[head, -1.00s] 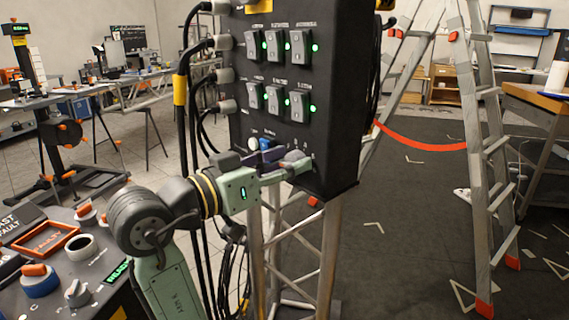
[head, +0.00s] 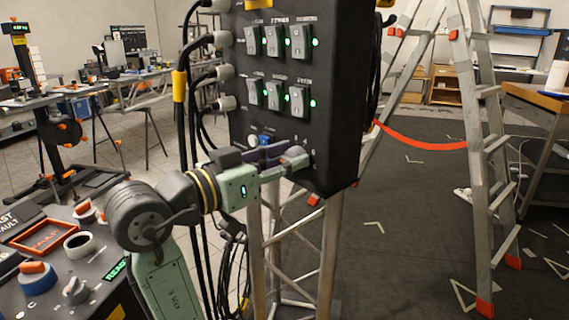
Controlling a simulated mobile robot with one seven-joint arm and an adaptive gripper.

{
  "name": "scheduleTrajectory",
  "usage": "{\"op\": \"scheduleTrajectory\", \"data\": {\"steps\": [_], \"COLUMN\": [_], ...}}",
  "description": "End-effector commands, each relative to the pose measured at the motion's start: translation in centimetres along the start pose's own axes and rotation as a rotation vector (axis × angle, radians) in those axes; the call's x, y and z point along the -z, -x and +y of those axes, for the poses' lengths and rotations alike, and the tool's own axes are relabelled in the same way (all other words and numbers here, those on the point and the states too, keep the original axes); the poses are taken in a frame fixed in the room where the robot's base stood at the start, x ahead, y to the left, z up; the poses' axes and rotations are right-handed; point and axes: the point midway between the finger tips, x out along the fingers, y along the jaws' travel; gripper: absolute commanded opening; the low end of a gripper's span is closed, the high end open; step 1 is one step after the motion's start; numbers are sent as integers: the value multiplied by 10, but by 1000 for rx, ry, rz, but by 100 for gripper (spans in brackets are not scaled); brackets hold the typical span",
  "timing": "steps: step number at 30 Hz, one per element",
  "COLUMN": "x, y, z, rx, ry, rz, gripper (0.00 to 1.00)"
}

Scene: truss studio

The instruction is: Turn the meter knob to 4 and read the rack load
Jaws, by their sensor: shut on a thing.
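A black switch box (head: 345,120) stands on a metal truss in the head view, with rocker switches and green lights on its front. My gripper (head: 296,158) reaches from the left to the lower part of this front. It is shut on what appears to be the meter knob, at the lower right of the panel. The fingers cover most of the knob, so its pointer and setting cannot be read. Small pale marks show just right of the fingers, too small to read. No load figure is legible on the box.
Black cables (head: 183,120) hang left of the box. A control desk (head: 65,265) stands at lower left.

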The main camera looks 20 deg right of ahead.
Motion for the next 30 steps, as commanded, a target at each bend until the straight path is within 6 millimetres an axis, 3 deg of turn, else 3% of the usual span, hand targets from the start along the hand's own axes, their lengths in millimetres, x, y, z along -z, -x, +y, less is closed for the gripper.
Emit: {"op": "scheduleTrajectory", "data": {"steps": [30], "x": [-5], "y": [0], "z": [3], "rx": [1], "ry": [-930], "rz": [-1], "gripper": [4]}}
